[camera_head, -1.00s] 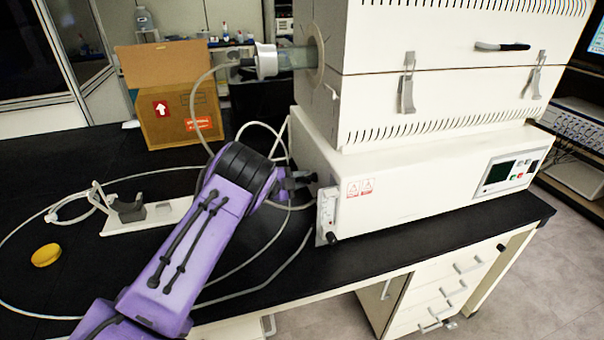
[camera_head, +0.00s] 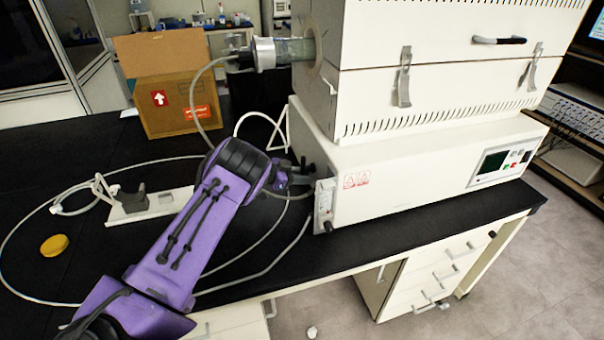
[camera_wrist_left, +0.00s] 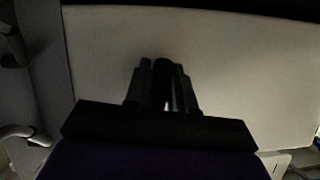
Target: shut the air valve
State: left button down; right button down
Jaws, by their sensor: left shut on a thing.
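My left gripper (camera_head: 304,171) reaches the left side of the white furnace base (camera_head: 420,175), just behind its front left corner. In the left wrist view its fingers (camera_wrist_left: 162,84) are close together around a narrow dark part, which I take to be the air valve (camera_wrist_left: 162,74). The pale wall of the machine lies beyond the fingers. In the head view the valve is mostly hidden by the gripper, and its exact turn is too dark to tell. My right gripper is not in view.
A cardboard box (camera_head: 178,112) stands behind on the black bench. A pale hose (camera_head: 262,238) loops across the bench around a white stand (camera_head: 150,208) and a yellow lid (camera_head: 54,245). A glass tube with a metal flange (camera_head: 265,54) sticks out of the furnace above my gripper.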

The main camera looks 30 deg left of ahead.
pick_arm(q)
jog(key=shift+s+d+n+h, duration=0.15)
jog(key=shift+n+h, duration=0.15)
jog(key=shift+n, duration=0.2)
jog(key=shift+g, duration=0.3)
jog(key=c, duration=1)
grip_release()
jog(key=shift+c, duration=0.2)
jog(key=b+v, duration=0.2)
jog(key=v, duration=0.8)
jog(key=shift+s, duration=0.15)
